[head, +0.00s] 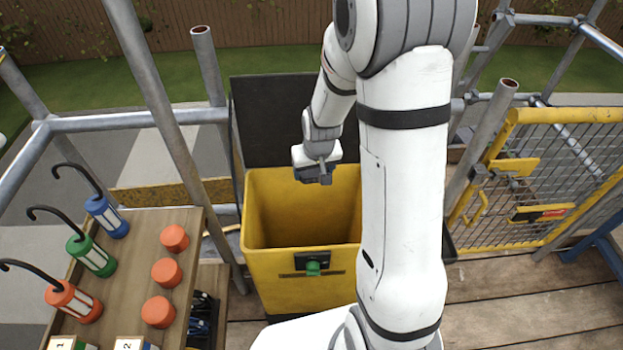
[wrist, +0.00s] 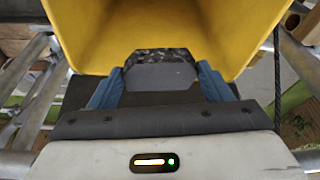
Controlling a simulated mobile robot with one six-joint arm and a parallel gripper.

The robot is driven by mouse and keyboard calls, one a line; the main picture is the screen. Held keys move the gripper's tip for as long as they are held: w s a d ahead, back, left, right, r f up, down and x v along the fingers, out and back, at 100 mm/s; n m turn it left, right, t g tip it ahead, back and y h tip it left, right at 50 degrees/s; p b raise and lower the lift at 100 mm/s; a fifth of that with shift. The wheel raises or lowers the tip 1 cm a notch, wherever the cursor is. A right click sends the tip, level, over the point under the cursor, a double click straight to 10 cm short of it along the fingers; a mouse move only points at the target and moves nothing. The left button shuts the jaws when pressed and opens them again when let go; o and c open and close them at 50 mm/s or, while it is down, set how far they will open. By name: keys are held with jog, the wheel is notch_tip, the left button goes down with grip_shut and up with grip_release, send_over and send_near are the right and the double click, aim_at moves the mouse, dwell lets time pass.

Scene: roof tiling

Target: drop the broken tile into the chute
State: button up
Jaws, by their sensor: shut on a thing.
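The yellow chute (head: 300,275) stands open in the middle of the head view, with its black lid (head: 285,115) raised behind the mouth. My gripper (head: 322,177) is over the rear part of the mouth. In the wrist view my gripper (wrist: 160,85) has its two blue fingers shut on the broken tile (wrist: 160,76), a dark grey piece with a rough, speckled far edge. The chute's yellow inner walls (wrist: 215,25) show beyond the tile. In the head view the tile is too small to tell from the dark gripper.
A wooden bench (head: 130,245) at left holds several lamps, orange round pieces (head: 166,271) and numbered blocks. Scaffold poles (head: 160,100) stand at left and behind. A yellow mesh gate (head: 550,180) is at right. The plank floor (head: 530,305) at front right is clear.

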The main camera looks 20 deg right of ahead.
aim_at(316, 182)
jog(key=shift+s+r+b, duration=0.45)
jog(key=shift+s+b, duration=0.1)
jog(key=shift+b, duration=0.3)
jog(key=shift+f+b, duration=1.85)
jog(key=shift+f, duration=1)
jog(key=o, duration=1.1)
jog(key=shift+o, duration=0.2)
jog(key=shift+r, duration=0.1)
jog(key=shift+v, duration=3.85)
